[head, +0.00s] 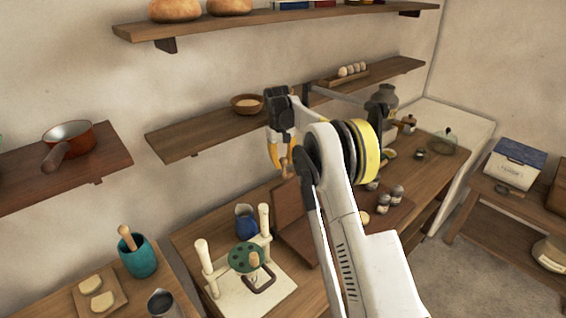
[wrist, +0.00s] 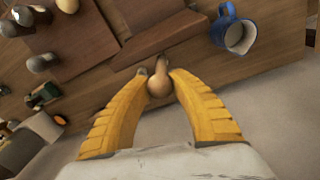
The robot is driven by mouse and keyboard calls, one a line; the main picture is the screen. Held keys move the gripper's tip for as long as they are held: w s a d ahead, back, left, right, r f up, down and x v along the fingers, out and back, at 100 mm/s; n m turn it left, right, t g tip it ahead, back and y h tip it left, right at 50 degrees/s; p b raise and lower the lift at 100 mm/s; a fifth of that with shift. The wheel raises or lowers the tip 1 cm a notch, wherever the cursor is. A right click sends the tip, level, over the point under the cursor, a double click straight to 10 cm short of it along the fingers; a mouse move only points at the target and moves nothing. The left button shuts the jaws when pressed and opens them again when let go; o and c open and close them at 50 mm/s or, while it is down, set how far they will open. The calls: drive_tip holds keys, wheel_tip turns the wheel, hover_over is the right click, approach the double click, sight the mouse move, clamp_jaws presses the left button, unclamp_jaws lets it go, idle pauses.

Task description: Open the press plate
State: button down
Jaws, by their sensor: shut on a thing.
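The wooden press stands on the bench, partly behind my arm in the head view. Its brown plate (head: 289,207) looks tilted up from the board below it. The wooden boards of the press (wrist: 135,20) also show at the top of the wrist view. My gripper (head: 284,170) is above the plate in the head view. In the wrist view my gripper (wrist: 159,92) has its yellow fingers shut on a rounded wooden knob (wrist: 158,84). The knob's join to the plate is not clear.
A blue mug (head: 245,219) stands left of the press. A white stand with a green disc (head: 243,257) is in front of it. Several shakers (head: 390,195) stand to the right. A shelf with a bowl (head: 247,103) is behind my arm.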

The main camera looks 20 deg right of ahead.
idle(0.3)
drive_tip(key=c, duration=1.1)
unclamp_jaws()
drive_tip(key=r, duration=0.8)
drive_tip(key=a+r, duration=0.1)
drive_tip(key=r, duration=0.3)
drive_tip(key=shift+s, duration=0.3)
